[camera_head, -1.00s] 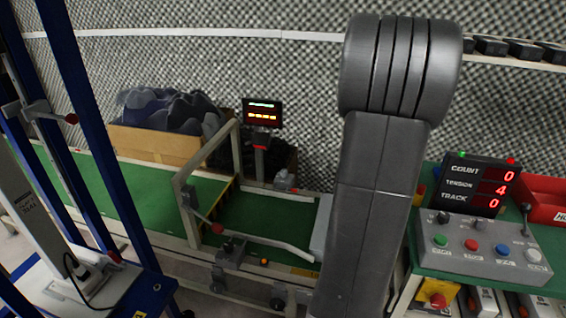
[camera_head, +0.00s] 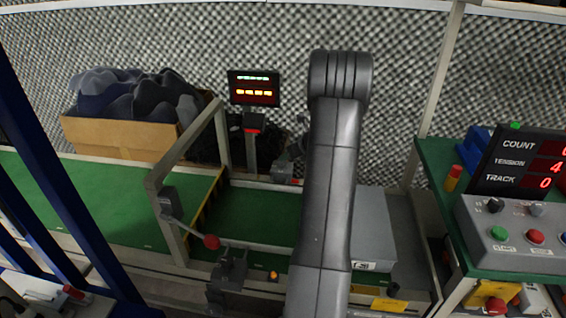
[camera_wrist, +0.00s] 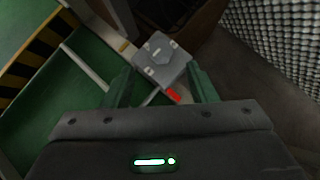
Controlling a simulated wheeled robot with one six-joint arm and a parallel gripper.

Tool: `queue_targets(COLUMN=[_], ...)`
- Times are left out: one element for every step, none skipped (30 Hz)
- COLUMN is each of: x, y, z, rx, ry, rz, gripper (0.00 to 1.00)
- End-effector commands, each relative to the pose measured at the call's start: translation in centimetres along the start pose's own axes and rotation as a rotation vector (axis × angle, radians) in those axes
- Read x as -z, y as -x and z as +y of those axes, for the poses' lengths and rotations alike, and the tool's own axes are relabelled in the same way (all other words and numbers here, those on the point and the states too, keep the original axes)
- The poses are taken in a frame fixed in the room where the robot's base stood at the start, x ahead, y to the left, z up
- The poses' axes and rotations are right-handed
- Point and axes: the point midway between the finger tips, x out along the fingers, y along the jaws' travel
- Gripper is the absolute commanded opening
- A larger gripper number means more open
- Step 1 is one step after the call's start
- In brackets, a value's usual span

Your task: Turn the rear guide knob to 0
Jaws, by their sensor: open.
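A grey block with a red tab (camera_head: 284,171) sits at the rear edge of the green belt, just left of my arm. It looks like the rear guide, but I cannot make out a knob setting. In the wrist view this grey block (camera_wrist: 161,62) lies just ahead of my gripper (camera_wrist: 160,78), with its red tab toward the right finger. My gripper is open, with one dark green finger on each side of the near part of the block. I cannot tell whether they touch it. In the head view my arm hides most of the gripper.
A frame (camera_head: 160,200) spans the green belt (camera_head: 100,200), with a red-tipped lever (camera_head: 211,241) at its front. A small display (camera_head: 253,88) stands on a post behind. A cardboard box (camera_head: 120,135) holds dark cloth. A counter display (camera_head: 522,165) and button panel (camera_head: 515,232) stand right.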

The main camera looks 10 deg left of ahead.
Motion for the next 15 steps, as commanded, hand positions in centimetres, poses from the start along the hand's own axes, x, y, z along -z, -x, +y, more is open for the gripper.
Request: queue_targets(x=[0.2,0.3,0.2,0.2,0.2,0.2,0.1,0.1,0.1,0.1,0.0,0.0,0.0,0.0,0.0], y=[-1.4,-2.1,-2.9,-3.5,-4.0,-4.6,-5.1,-5.5,-6.0,-6.3,-6.5,-6.8,-7.0,-7.1,-7.3], z=[0.0,0.1,0.1,0.0,0.0,0.0,0.0,0.0,0.0,0.0,0.0,0.0,0.0,0.0,0.0], rx=[-0.002,-0.002,-0.002,-0.001,-0.001,0.000,0.000,0.000,0.000,0.000,0.000,0.001,0.001,0.001,0.001], ry=[0.001,0.001,0.001,0.001,0.000,-0.001,-0.001,-0.001,-0.001,0.000,0.000,-0.001,-0.001,-0.001,-0.002], rz=[0.000,0.000,0.000,0.000,0.000,0.000,-0.001,0.000,0.000,-0.001,-0.001,-0.001,-0.001,-0.001,-0.001], gripper=[0.52,0.52,0.52,0.52,0.52,0.52,0.52,0.52,0.52,0.52,0.52,0.52,0.52,0.52,0.52])
